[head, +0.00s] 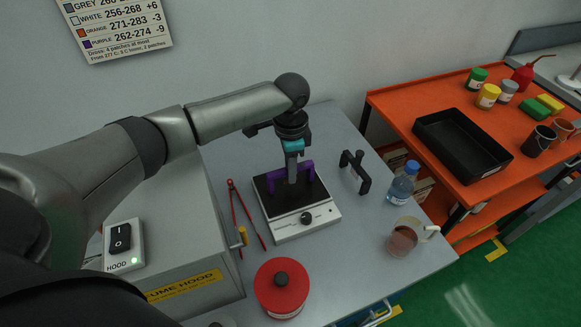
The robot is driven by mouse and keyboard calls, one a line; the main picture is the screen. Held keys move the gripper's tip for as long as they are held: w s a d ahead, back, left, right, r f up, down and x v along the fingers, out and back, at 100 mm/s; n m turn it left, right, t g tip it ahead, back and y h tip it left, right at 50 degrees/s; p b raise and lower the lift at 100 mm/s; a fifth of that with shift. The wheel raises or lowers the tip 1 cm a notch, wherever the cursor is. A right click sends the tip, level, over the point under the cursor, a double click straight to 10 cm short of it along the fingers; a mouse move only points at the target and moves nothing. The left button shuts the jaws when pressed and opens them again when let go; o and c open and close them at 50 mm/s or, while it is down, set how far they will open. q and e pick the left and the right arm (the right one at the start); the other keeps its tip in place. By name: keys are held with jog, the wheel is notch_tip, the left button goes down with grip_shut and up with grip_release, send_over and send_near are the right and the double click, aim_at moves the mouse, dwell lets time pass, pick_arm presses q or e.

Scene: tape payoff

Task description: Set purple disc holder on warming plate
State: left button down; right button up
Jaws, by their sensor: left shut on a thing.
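The purple disc holder (273,180) is an arched purple piece over the black top of the warming plate. The warming plate (306,218) is a white box with a black top and a front knob, on the grey bench. My left gripper (292,177) comes down from above and is shut on the purple holder's middle. The holder's lower part is at or just over the black top; I cannot tell whether it bears its full weight there. My gripper hides the holder's centre. My right gripper is not in view.
A black holder (356,172) stands right of the plate, with a water bottle (402,186) and a mug (404,238) beyond. Red tongs (236,205) lie left of the plate. A red lidded pot (281,292) stands in front. An orange table (400,105) is at right.

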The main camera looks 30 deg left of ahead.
pick_arm(q)
jog(key=shift+p, duration=0.45)
jog(key=shift+f, duration=0.4)
dwell(0.6)
jog(key=shift+c, duration=0.2)
grip_release()
dwell(0.4)
notch_tip(320, 180, up, 7)
jog(key=p, duration=0.8)
jog(key=shift+r, duration=0.1)
dwell(0.7)
